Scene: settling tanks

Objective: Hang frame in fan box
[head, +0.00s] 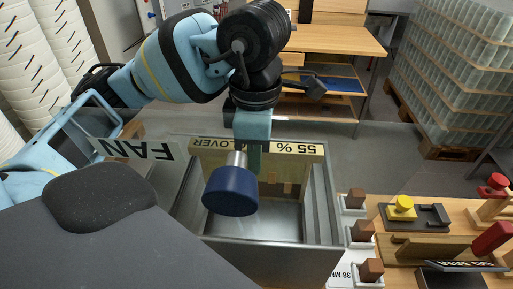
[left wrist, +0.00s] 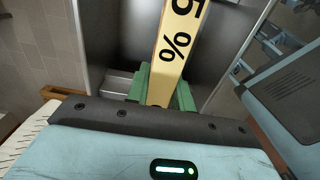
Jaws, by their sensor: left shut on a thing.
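A "FAN" sign (head: 138,149) stands at the box's left. Tan frame parts show below the bar inside the box. My left gripper (head: 252,150) points down and is shut on the bar near its middle. In the left wrist view its green fingers (left wrist: 166,88) stand on both sides of the bar (left wrist: 176,50). Whether the bar's ends rest on the rims is unclear. My right gripper does not show.
A dark blue round piece on a silver stem (head: 230,190) hides part of the box. A wooden bench (head: 450,212) at right holds a yellow knob (head: 403,204) and red-handled tools. White stacks (head: 45,60) stand far left, a jar pallet (head: 450,85) far right.

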